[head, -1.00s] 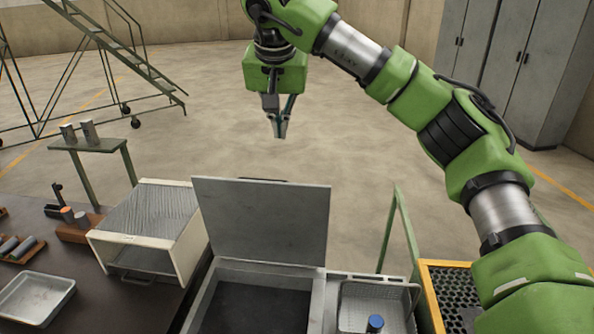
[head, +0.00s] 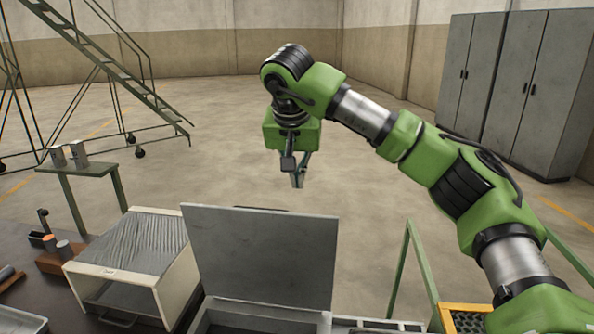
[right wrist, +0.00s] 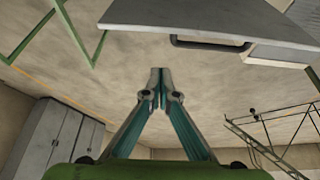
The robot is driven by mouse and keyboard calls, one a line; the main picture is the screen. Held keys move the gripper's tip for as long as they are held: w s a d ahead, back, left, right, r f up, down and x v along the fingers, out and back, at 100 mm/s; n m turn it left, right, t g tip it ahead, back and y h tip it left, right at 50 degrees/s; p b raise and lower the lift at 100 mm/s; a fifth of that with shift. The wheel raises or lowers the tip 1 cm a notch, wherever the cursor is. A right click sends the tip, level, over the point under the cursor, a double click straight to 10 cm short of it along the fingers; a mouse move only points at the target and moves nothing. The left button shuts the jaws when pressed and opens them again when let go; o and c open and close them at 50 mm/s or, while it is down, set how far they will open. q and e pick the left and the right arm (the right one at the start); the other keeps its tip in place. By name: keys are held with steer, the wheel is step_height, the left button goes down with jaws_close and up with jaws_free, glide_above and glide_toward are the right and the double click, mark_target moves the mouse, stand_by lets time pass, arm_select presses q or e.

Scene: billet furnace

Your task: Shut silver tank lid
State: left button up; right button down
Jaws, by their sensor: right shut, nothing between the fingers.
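The silver tank (head: 262,321) is at the bottom middle of the head view, with only its upper part showing. Its flat grey lid (head: 262,255) stands up, open, at the tank's far side. The lid also shows in the right wrist view (right wrist: 210,22), with a dark handle (right wrist: 212,43) along its edge. My right gripper (head: 298,183) is shut and empty, pointing down beyond and above the lid's top edge, apart from it. In the right wrist view its fingertips (right wrist: 160,78) meet. My left gripper is not in view.
A cream box with a ridged top (head: 130,245) stands left of the lid. A small green stand with metal blocks (head: 85,168) is farther left. A yellow-edged grate (head: 466,318) lies at right. Grey cabinets (head: 515,85) stand behind. The floor beyond the lid is open.

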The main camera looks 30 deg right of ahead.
mark_target(297, 232)
steer(key=p+x, duration=0.2)
steer(key=x, duration=0.4)
steer(key=s+a, duration=0.1)
steer(key=s+a+p, duration=0.1)
steer(key=s, duration=0.1)
steer(key=shift+s, duration=0.15)
steer(key=shift+f, duration=0.15)
